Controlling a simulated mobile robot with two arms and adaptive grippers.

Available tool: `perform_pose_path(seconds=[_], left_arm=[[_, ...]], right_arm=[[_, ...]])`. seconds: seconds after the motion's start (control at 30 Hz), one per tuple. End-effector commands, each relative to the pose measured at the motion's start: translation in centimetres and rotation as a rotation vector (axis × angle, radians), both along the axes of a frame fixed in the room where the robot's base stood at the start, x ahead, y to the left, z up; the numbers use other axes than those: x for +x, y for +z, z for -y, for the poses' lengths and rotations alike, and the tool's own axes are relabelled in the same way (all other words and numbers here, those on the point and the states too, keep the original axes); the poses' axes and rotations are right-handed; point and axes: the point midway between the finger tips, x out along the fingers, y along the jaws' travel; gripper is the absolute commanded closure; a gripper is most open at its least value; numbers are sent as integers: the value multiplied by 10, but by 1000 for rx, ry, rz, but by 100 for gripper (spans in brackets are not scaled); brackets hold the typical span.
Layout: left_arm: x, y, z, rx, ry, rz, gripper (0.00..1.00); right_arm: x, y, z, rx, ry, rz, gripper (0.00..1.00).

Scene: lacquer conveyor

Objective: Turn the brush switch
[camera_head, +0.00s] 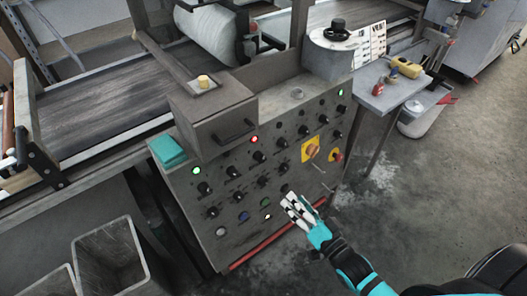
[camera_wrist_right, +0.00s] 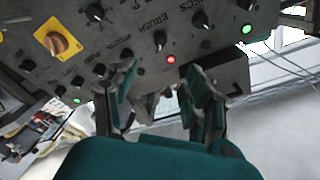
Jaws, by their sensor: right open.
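The control panel (camera_head: 205,232) is a grey slanted face with rows of black knobs, lit lamps and a yellow-backed rotary switch. In the right wrist view, the label BRUSH (camera_wrist_right: 152,24) is readable, with a black brush switch knob (camera_wrist_right: 160,40) close beside it. In the head view the labels are too small to tell which knob this is. My right gripper (camera_head: 291,204) is in front of the panel's lower right part. In the wrist view it (camera_wrist_right: 160,85) is open and empty, its fingers apart below the BRUSH knob in the picture. My left gripper is not in view.
A red lamp (camera_wrist_right: 171,59) is lit near the BRUSH knob. The yellow-backed switch (camera_head: 311,149) sits at the panel's right. A grey box (camera_head: 215,115) juts above the panel. A side table (camera_head: 390,95) with tools stands right. The floor in front is clear.

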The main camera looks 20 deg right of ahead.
Motion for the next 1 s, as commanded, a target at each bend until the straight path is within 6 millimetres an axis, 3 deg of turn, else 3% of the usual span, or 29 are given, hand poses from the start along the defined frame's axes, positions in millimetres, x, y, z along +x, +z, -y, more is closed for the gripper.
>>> perform_pose_path(seconds=[0.17, 0.7, 1.0], left_arm=[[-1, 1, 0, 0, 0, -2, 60], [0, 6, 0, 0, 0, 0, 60], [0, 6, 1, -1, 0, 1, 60]], right_arm=[[24, 1, -6, 3, -1, 4, 48], [134, 1, -36, 2, 0, 4, 48], [164, 0, -44, -1, 0, 2, 48]])
